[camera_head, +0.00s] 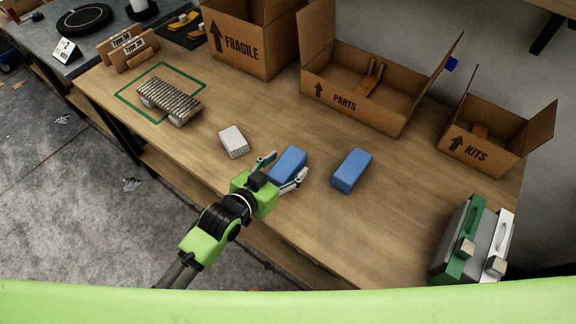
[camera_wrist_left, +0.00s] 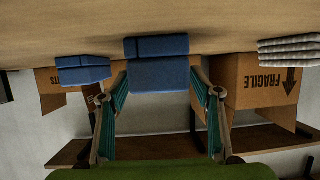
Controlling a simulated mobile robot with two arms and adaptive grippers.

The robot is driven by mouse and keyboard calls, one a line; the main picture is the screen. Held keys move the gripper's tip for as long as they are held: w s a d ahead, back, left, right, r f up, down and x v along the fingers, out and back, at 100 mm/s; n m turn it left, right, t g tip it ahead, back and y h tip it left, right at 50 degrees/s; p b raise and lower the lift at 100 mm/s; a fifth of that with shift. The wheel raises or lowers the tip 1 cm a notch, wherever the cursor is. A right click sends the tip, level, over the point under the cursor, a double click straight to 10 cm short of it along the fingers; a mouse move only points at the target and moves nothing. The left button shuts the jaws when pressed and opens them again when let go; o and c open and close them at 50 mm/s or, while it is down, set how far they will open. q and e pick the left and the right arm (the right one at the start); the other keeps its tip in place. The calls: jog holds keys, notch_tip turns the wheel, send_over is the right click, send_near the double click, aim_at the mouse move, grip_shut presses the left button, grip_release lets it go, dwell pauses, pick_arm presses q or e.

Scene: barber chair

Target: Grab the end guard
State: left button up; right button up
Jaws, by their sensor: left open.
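My left gripper (camera_head: 286,166) is open, with its two fingers spread on either side of a blue block (camera_head: 291,155) on the wooden table. In the left wrist view this blue block (camera_wrist_left: 158,72) sits centred between the fingertips, with a gap to each finger. A second blue block (camera_head: 351,170) lies to its right; it also shows in the left wrist view (camera_wrist_left: 82,70). No label marks either block as the end guard, so I cannot tell which thing bears that name. My right gripper is not in view.
A small white block (camera_head: 233,141) and a slatted grey piece (camera_head: 169,99) lie left of the gripper. Open boxes marked FRAGILE (camera_head: 243,47), PARTS (camera_head: 347,106) and KITS (camera_head: 476,155) line the back. Green and white holders (camera_head: 459,247) stand right. The front middle is clear.

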pick_arm(q)
jog(key=shift+x, duration=0.8)
jog(key=c, duration=1)
jog(key=shift+r, duration=0.1)
